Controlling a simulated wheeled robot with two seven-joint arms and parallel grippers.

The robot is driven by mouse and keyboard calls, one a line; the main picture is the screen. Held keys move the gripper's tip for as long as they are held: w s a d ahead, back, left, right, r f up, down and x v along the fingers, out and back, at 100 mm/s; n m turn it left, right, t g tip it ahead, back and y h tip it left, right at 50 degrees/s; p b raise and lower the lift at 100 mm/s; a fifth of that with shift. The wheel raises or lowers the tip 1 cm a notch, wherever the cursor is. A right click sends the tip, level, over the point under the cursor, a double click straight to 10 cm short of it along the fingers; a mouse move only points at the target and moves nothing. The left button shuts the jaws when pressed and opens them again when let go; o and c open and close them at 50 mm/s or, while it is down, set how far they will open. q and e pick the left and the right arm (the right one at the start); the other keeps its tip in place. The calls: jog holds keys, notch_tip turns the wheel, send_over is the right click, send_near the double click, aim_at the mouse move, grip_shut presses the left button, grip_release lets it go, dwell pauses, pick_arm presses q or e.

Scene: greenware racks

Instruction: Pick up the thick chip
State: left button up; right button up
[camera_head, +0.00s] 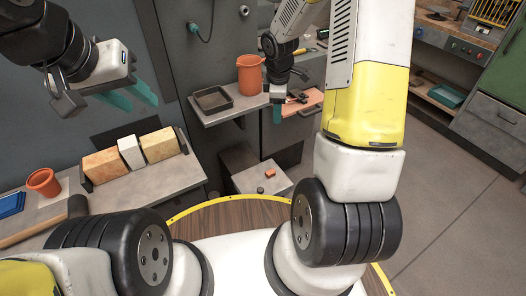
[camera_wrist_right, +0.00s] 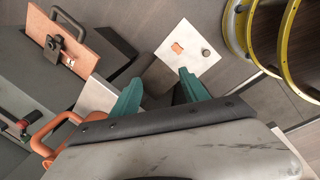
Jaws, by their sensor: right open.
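A small orange chip (camera_head: 270,172) lies on the pale top of a low block (camera_head: 252,180), below the shelf with the tray. The chip also shows in the right wrist view (camera_wrist_right: 177,48), beyond the fingertips. I cannot judge its thickness. My right gripper (camera_head: 277,112) is above the block, beside the shelf edge. In the right wrist view its teal fingers (camera_wrist_right: 160,82) are apart with nothing between them. My left gripper (camera_head: 134,95) is at the upper left, its teal fingers apart and empty, far from the chip.
A shelf holds a dark tray (camera_head: 213,101) and an orange jug (camera_head: 250,75). An orange board with a handle (camera_head: 302,105) is close to my right gripper. Several blocks (camera_head: 131,152) and an orange cup (camera_head: 43,182) stand on the left bench. A small round knob (camera_wrist_right: 206,53) is near the chip.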

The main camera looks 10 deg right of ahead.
notch_tip(320, 180, down, 11)
jog(key=w+n+g, duration=0.1)
jog(key=w+n, duration=0.1)
jog(key=n, duration=0.1)
jog(key=n+g, duration=0.1)
jog(key=n, duration=0.3)
send_over(271, 172)
jog(key=shift+y, duration=0.4)
jog(key=f, duration=1.2)
jog(key=shift+w+f, duration=0.25)
jog(key=shift+f, duration=0.15)
jog(key=f, duration=0.7)
jog(key=shift+s+f, duration=0.2)
grip_shut()
